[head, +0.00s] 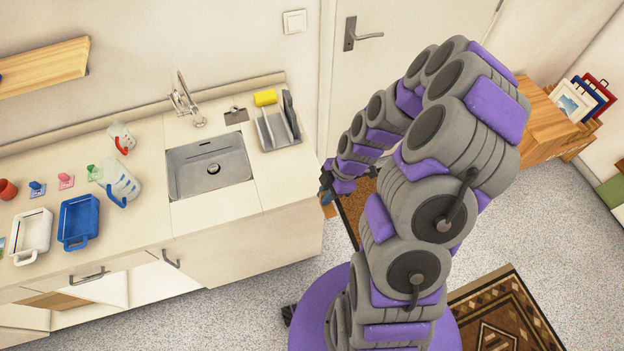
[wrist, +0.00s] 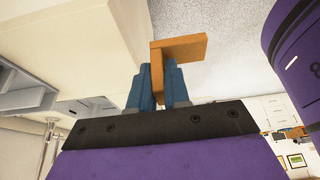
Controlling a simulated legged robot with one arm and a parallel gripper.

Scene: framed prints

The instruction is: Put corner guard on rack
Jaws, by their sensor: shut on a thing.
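An orange-brown L-shaped piece, which I take to be the corner guard (wrist: 182,48), is clamped between the blue fingers of my gripper (wrist: 157,84) in the wrist view. One leg runs down between the fingers and the other points right. In the head view my gripper (head: 326,182) is beside the right end of the counter, partly hidden by my arm. Framed prints (head: 580,100) stand upright in a row at the far right; a rack under them is hard to make out. A grey drying rack (head: 275,131) sits right of the sink, apart from my gripper.
The counter (head: 225,220) holds a sink (head: 208,168), a white tray (head: 33,235), a blue tray (head: 79,222) and a pitcher (head: 121,180). A wooden cabinet (head: 540,125) stands at the right. A patterned rug (head: 500,315) lies on the open floor.

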